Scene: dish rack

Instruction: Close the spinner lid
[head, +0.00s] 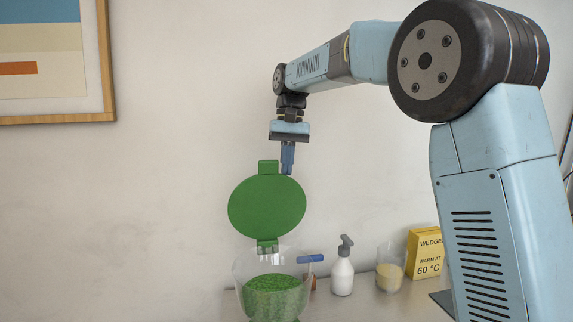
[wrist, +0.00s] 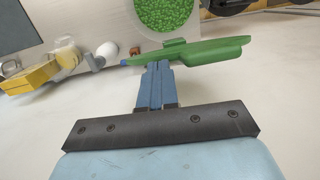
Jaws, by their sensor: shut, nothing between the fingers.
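The green spinner lid (head: 267,206) stands open and upright above the clear spinner bowl (head: 240,270), on a hinge at the bowl's back rim. Bright green contents (head: 275,284) show inside the bowl. A blue-handled crank (head: 310,259) is at the bowl's right. My gripper (head: 287,170) points down with its fingers shut and empty, at the lid's top edge, just right of its tab. In the wrist view the lid (wrist: 205,52) appears edge-on beyond my shut fingers (wrist: 156,68); whether they touch it I cannot tell. The round green contents show beyond it.
A white pump bottle (head: 342,274), a glass with yellowish contents (head: 390,270) and a yellow box (head: 425,253) marked 60 °C stand right of the bowl. The wall (head: 170,190) is behind. Open air surrounds the lid's left side.

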